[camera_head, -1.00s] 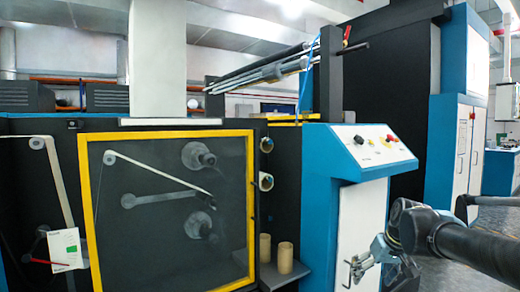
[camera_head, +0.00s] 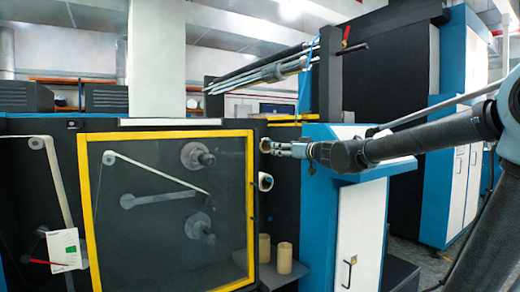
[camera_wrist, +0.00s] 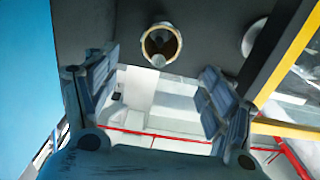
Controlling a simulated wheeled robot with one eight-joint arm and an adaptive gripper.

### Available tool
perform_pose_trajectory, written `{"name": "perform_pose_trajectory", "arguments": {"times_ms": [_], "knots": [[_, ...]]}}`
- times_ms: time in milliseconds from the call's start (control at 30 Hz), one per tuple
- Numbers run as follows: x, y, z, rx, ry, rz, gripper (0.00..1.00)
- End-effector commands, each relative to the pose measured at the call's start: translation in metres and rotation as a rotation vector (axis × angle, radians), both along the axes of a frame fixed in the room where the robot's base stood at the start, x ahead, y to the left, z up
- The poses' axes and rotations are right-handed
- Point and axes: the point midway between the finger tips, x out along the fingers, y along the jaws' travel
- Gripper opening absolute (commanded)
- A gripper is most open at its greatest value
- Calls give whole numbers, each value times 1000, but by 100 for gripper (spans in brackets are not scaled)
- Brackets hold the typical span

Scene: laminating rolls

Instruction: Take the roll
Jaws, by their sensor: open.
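A brown hollow roll (camera_wrist: 160,42) sticks out end-on from the dark panel in the wrist view. It sits just past my fingertips, roughly centred between them in the picture. My gripper (camera_wrist: 160,78) is open, with a wide empty gap between its two fingers. In the head view, my gripper (camera_head: 284,149) points left at the upper roll (camera_head: 265,144) on the panel, overlapping part of it. I cannot tell whether they touch. A second, white-ended roll (camera_head: 265,182) is mounted below it. Two tan rolls (camera_head: 264,247) (camera_head: 285,258) stand upright on a small shelf.
The yellow-framed window (camera_head: 250,200) is close to the left of the mounted rolls. The blue and white control cabinet (camera_head: 340,235) stands to the right, under my forearm. The shelf (camera_head: 290,275) has standing rolls on it. A dark bar (camera_head: 350,47) with a red handle is higher up.

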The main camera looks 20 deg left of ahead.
Motion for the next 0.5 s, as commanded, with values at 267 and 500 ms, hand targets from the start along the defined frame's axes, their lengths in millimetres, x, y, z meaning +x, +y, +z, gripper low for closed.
{"name": "perform_pose_trajectory", "arguments": {"times_ms": [267, 500], "knots": [[21, 25, 1, -1, -1, 1, 76], [40, 49, 1, -1, -1, 2, 76]]}}
